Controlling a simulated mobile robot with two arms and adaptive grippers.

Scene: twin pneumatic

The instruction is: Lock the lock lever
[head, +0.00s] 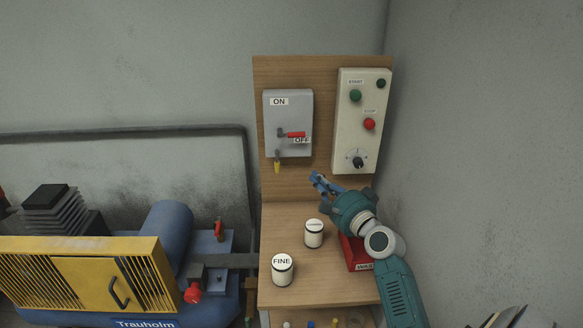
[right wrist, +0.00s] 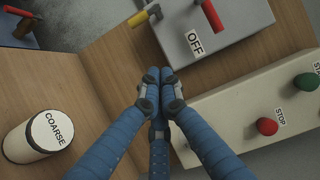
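The grey switch box (head: 289,110) is mounted on the wooden back panel, marked ON at the top and OFF lower down. Its red lever (head: 296,135) points right at the OFF label. A small yellow-handled lever (head: 277,166), which looks like the lock lever, hangs down below the box's lower left edge. In the right wrist view the yellow lever (right wrist: 146,15) and red lever (right wrist: 212,15) are at the top, beyond the fingertips. My right gripper (head: 318,180) is below and right of the box. Its blue fingers (right wrist: 161,84) meet at the tips, with nothing visible between them. My left gripper is not in view.
A control panel (head: 347,140) with green START and red STOP buttons is right of the switch box. The FINE canister (head: 282,270), COARSE canister (right wrist: 38,137) and a red box (head: 355,253) stand on the wooden bench (head: 315,290). A blue compressor (head: 167,235) is at left.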

